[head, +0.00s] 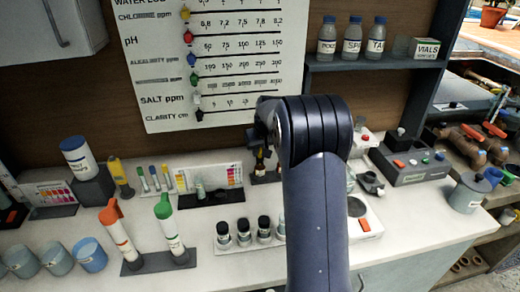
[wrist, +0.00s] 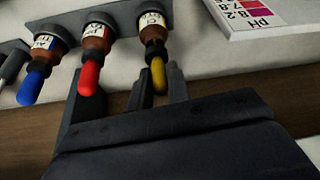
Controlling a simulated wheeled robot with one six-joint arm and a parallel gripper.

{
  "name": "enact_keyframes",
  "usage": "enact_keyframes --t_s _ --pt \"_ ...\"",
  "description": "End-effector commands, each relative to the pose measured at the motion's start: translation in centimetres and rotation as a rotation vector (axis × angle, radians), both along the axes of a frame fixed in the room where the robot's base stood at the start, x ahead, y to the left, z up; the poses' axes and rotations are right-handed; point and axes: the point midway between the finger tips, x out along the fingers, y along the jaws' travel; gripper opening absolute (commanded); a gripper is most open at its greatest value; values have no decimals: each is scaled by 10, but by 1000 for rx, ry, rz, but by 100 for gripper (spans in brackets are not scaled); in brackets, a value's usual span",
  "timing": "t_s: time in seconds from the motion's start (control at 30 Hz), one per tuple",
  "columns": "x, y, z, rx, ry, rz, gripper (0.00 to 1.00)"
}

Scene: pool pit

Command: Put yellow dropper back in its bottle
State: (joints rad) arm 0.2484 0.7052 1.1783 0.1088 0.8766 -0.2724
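The yellow dropper (wrist: 158,77) shows in the wrist view, its black collar at the neck of a brown bottle (wrist: 152,20) with a white label. It lines up with the bottle; I cannot tell whether it is fully seated. My gripper (wrist: 163,80) has dark finger parts on both sides of the yellow bulb, and contact is unclear. Beside it stand bottles with a red dropper (wrist: 90,78) and a blue dropper (wrist: 33,86), in the same dark rack (wrist: 125,12). In the head view, my gripper (head: 260,150) is low over the counter, and my arm hides much of this area.
A pH colour card (wrist: 262,14) lies near the rack. On the counter (head: 125,218) stand orange- and green-capped tubes (head: 117,235), several black-capped vials (head: 243,232) and a grey device (head: 410,160). A wall chart (head: 215,55) hangs behind.

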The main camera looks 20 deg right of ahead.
Motion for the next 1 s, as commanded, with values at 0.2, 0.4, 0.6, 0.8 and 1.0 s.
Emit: enact_keyframes --t_s 0.2,0.4,0.6,0.8,1.0 --pt "0 0 -1 0 0 0 13" --pt "0 0 -1 0 0 0 13" --pt "0 0 -2 0 0 0 13" --pt "0 0 -5 0 0 0 13" --pt "0 0 -7 0 0 0 13"
